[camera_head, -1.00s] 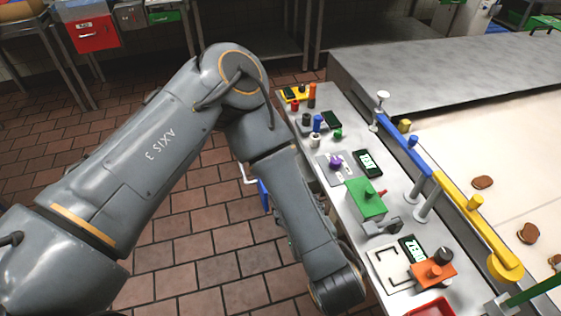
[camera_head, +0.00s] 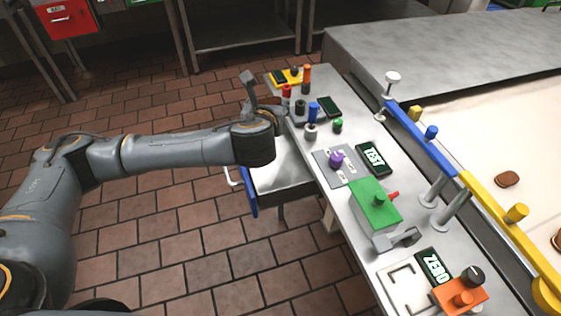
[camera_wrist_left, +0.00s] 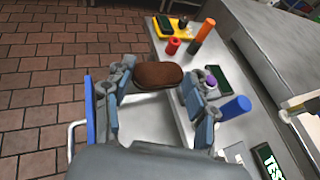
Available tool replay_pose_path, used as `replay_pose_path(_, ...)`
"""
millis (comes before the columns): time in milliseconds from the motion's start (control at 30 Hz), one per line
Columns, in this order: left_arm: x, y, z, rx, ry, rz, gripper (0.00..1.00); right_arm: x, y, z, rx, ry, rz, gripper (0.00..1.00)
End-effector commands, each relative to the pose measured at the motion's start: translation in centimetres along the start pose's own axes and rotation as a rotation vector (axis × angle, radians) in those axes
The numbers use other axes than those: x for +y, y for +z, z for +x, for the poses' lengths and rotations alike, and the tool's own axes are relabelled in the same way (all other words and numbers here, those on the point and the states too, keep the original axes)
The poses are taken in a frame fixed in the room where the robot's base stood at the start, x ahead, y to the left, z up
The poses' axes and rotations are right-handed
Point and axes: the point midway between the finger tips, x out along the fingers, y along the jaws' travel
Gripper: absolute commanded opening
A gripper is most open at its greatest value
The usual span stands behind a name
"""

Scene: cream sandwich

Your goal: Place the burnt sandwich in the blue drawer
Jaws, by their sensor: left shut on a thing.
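My left gripper (camera_wrist_left: 158,88) is shut on a dark brown sandwich (camera_wrist_left: 158,74), which sits between its fingers in the left wrist view. In the head view the left gripper (camera_head: 262,102) shows partly behind my wrist, at the left edge of the bench, and the sandwich is hidden. The blue drawer stands open, pulled out to the left of the bench. Its blue front (camera_head: 250,192) and pale inside (camera_head: 285,172) show below my wrist. In the left wrist view the drawer front (camera_wrist_left: 90,112) is beside the left finger. My right gripper is not in view.
The bench top holds a green box (camera_head: 374,206), a purple knob (camera_head: 336,159), a TEST display (camera_head: 373,158) and an orange block (camera_head: 461,292). Another brown sandwich (camera_head: 507,179) lies on the pale belt behind the blue and yellow rails. Tiled floor left of the bench is clear.

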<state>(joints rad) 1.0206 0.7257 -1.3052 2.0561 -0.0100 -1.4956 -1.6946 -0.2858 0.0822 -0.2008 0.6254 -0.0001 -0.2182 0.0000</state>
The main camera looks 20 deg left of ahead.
Motion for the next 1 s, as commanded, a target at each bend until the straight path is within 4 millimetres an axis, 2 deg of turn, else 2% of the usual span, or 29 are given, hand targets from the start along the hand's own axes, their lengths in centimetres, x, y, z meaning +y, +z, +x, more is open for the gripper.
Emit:
replay_pose_path(167,0.7,-1.5,1.0,0.004,0.004,0.001,0.42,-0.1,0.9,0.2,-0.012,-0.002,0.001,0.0)
replay_pose_path(367,0.7,-6.4,3.0,0.005,0.005,0.002,0.42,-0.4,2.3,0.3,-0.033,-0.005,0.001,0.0)
replay_pose_path(500,0.7,-9.6,4.3,0.004,0.005,0.001,0.42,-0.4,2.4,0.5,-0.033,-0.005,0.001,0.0)
replay_pose_path(600,0.7,-11.3,5.0,0.003,0.005,0.0,0.42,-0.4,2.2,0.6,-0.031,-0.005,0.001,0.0)
replay_pose_path(767,0.6,-12.4,5.6,0.001,0.004,-0.002,0.42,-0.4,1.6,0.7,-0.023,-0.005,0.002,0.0)
replay_pose_path(867,0.6,-12.0,6.5,-0.002,0.005,-0.002,0.42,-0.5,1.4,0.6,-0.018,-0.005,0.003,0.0)
replay_pose_path(1000,0.7,-10.9,8.8,-0.003,0.006,-0.002,0.42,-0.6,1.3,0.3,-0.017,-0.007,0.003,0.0)
